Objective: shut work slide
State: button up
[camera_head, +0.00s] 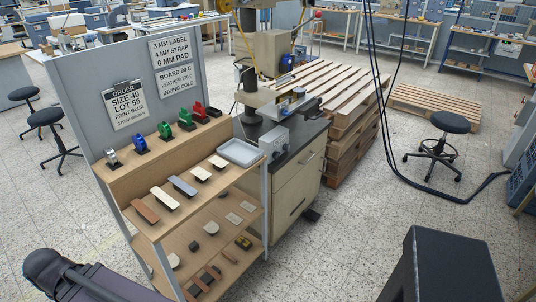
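The foil stamping press (249,92) stands on a dark-topped cabinet right of the shelf rack. A light metal plate that looks like the work slide (270,109) juts out from the press toward the right front. Small parts, one bluish and one yellow, show on or beside it, with a dark piece at its right end. They are too small to make out clearly. The slide appears to be drawn out, but how far I cannot tell. My gripper is not in view; a dark link of my arm (70,276) shows at the lower left.
The shelf rack (215,175) holds colored rolls, sample pieces and a grey tray (240,152). Stacked wooden pallets (347,120) stand close behind and right of the cabinet (290,182). Black cables hang at the right near a stool (450,123).

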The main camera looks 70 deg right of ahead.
aim_at(309, 109)
jog(key=k, duration=1.75)
jog(key=z, duration=1.7)
jog(key=i, duration=0.95)
jog(key=u, duration=0.15)
